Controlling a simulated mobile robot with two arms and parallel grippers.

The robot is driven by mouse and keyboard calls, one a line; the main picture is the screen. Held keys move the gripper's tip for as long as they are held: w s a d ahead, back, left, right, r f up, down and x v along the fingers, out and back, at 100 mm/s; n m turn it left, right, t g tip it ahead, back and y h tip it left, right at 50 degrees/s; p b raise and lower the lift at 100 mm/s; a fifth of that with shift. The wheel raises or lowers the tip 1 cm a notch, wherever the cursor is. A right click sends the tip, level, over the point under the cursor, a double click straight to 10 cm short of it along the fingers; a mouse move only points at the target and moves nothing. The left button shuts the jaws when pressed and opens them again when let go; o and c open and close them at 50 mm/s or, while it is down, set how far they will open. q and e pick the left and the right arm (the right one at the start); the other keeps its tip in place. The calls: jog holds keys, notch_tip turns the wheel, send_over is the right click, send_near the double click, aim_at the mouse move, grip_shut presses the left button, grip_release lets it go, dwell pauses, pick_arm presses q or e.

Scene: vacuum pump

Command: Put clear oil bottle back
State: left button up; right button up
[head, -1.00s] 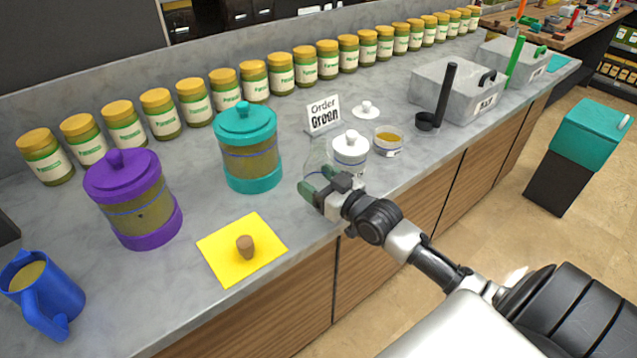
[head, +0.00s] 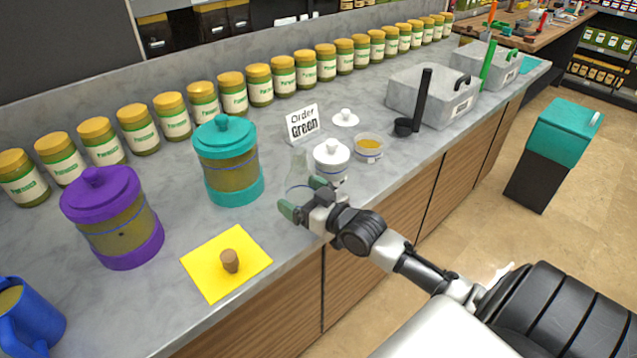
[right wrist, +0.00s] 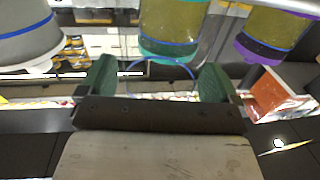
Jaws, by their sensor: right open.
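The clear oil bottle (head: 297,170) is a see-through glass flask standing on the counter between the teal canister and the white lidded pot, and its outline is faint. My right gripper (head: 303,198) is open at the bottle's near side, low by its base. In the right wrist view the open fingers of my right gripper (right wrist: 160,82) show with the bottle's thin blue ring (right wrist: 160,60) between them. I cannot tell whether the fingers touch the glass. A brown stopper (head: 230,261) stands on a yellow square (head: 205,282). My left gripper is out of view.
The teal canister (head: 228,165) and purple canister (head: 115,220) stand left of the bottle. The white pot (head: 332,160), "Order Green" sign (head: 303,123) and small bowl (head: 369,149) are close by. Several labelled jars line the back. The counter is bare around the yellow square's far side.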

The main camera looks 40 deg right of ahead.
jog(key=b+v, duration=0.1)
jog(key=v, duration=1)
jog(key=shift+s, duration=0.3)
jog(key=s+d+f+m+g+h, duration=0.1)
jog(key=s+d+f+g+h, duration=0.1)
jog(key=f, duration=0.8)
jog(key=s+d+f+m+g+h, duration=0.1)
jog(key=s+f+g, duration=0.2)
jog(key=f, duration=0.8)
jog(key=s+d+f+m+g+h, duration=0.1)
jog(key=s+d+f+g+h, duration=0.1)
jog(key=f, duration=0.8)
jog(key=s+a+f+n+g, duration=0.1)
jog(key=s+a+f+g, duration=0.3)
jog(key=s+a+f, duration=0.4)
jog(key=s+a+f+n+g+y, duration=0.1)
jog(key=s+a+f+g, duration=0.4)
jog(key=s+f, duration=1)
jog(key=s+a+n, duration=0.1)
jog(key=s+a, duration=0.2)
jog(key=shift+a+g, duration=0.15)
jog(key=shift+g, duration=0.15)
jog(key=shift+s+f, duration=0.1)
jog(key=shift+f, duration=0.05)
